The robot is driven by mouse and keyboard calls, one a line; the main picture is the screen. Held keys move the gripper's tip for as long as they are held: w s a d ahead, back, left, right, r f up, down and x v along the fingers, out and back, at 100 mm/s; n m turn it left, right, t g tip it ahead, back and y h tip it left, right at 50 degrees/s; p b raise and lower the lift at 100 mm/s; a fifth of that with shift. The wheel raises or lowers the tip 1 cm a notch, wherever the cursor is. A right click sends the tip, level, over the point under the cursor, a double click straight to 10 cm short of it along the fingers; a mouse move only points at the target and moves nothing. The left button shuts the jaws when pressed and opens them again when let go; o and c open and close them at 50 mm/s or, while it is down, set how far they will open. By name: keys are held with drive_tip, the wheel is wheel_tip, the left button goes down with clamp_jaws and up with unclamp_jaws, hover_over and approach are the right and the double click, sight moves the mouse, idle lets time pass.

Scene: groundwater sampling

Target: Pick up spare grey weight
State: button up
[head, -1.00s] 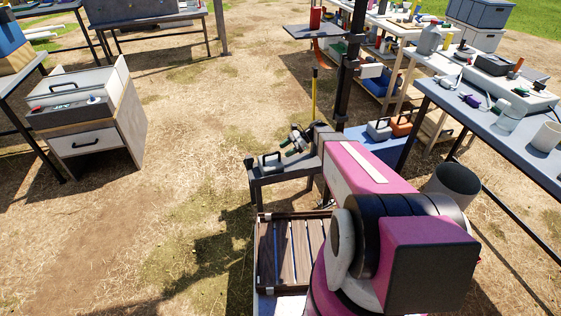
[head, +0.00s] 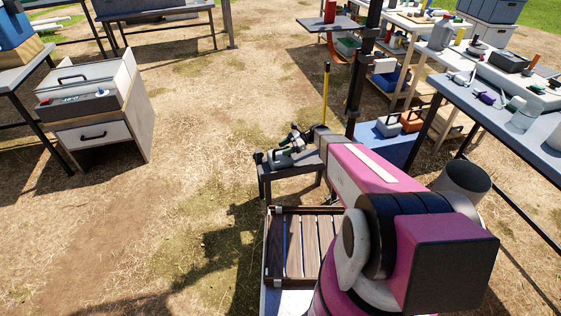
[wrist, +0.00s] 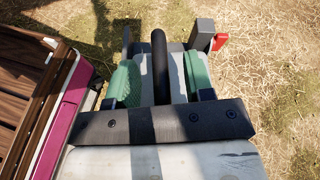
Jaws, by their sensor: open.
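A grey weight (head: 279,159) with a dark loop handle sits on a small dark stand (head: 296,168) in the head view. My gripper (head: 292,141) is just above it and partly hides it. In the wrist view my gripper (wrist: 161,76) is open, with one green finger pad on each side of the black handle. The grey weight's top (wrist: 178,72) shows beneath and between the pads. I cannot tell whether either pad touches the handle. A second grey weight (head: 389,127) stands beside an orange one (head: 411,122) on a low blue surface at the right.
A slatted wooden tray (head: 293,246) is near my base. A yellow pole (head: 326,92) and a dark post (head: 355,85) rise behind the stand. A grey bucket (head: 462,184) and a long table (head: 510,140) are at the right. The grass at left centre is clear.

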clamp_jaws()
idle(1.4)
